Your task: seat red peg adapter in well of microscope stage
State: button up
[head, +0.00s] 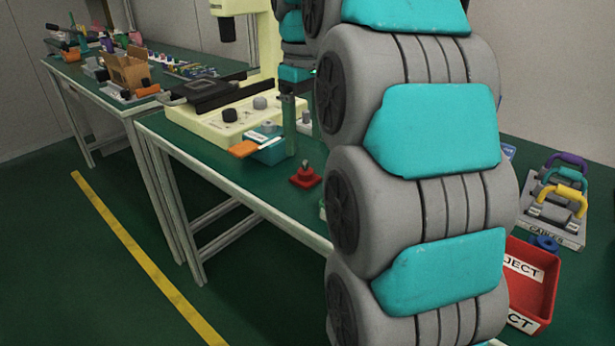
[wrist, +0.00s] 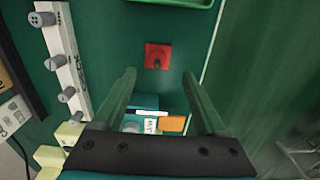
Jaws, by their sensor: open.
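The red peg adapter (head: 305,177), a square red base with a dark upright peg, stands on the green table in front of the microscope (head: 235,115). It also shows in the wrist view (wrist: 158,57), just beyond and between my fingertips. My gripper (wrist: 159,74) is open and empty, with its green fingers apart above the table. In the head view, a finger of my gripper (head: 290,145) shows to the upper left of the adapter. The black microscope stage (head: 205,90) is at the left of the cream microscope body. I cannot make out its well.
The wrist view shows a peg rack (wrist: 68,65) at left and a green tray (wrist: 180,2) at top. A red reject bin (head: 545,285) and gauge board (head: 552,220) are at right. My arm hides the middle.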

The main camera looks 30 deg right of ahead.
aim_at(305, 161)
jog(key=shift+w+d+f+b, duration=0.1)
jog(key=shift+f+b, duration=1.05)
jog(key=shift+f, duration=0.75)
jog(key=shift+w+f+p, duration=0.1)
jog(key=shift+f+p, duration=0.2)
jog(key=shift+f, duration=1.25)
grip_shut()
